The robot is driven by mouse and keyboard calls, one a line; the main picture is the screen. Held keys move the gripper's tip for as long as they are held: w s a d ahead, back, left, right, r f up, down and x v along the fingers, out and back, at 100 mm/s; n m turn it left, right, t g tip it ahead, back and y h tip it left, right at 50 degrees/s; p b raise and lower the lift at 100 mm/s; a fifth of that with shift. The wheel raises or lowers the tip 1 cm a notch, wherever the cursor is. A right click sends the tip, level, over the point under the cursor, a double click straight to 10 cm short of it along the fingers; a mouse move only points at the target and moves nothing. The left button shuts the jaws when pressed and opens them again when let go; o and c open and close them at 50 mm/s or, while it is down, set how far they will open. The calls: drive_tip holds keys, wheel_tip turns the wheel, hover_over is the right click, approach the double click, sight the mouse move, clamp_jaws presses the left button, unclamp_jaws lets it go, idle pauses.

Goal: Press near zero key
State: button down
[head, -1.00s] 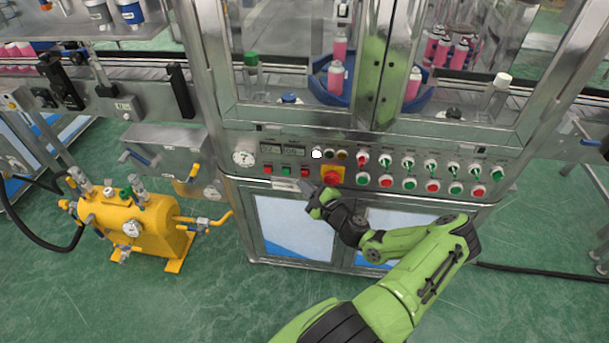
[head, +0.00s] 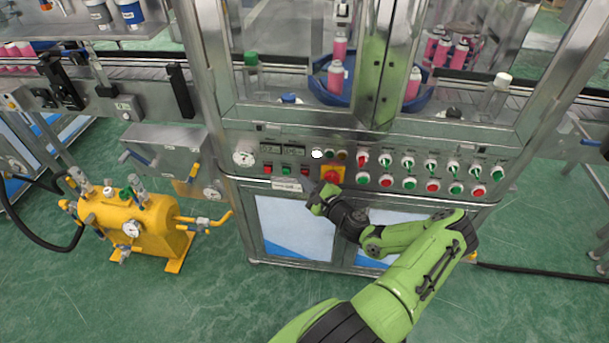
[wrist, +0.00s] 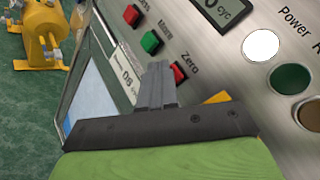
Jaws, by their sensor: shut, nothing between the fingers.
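The zero key (wrist: 179,72) is a small red square button under the label "Zero" on the steel panel in the wrist view. In the head view it is the right-hand red key (head: 304,171) of the small row below the displays. My gripper (wrist: 159,70) is shut and empty. In the wrist view its fingertips lie just left of the zero key and cover part of its left edge. In the head view my gripper (head: 321,187) is just below and right of the key. I cannot tell any contact with it.
A green key (wrist: 149,42) and another red key (wrist: 131,14) sit in the same row. A large red emergency button (head: 332,175) on a yellow plate stands right of the zero key. Rows of round buttons and knobs continue rightward. A yellow tank (head: 135,225) stands left.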

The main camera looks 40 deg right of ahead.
drive_tip(key=shift+w+d, duration=0.1)
idle(0.5)
drive_tip(key=shift+s+a, duration=0.5)
drive_tip(key=shift+a, duration=0.1)
drive_tip(key=s+a, duration=0.1)
drive_tip(key=a, duration=0.1)
drive_tip(key=s+a+p, duration=0.1)
drive_tip(key=s+a, duration=0.1)
idle(0.7)
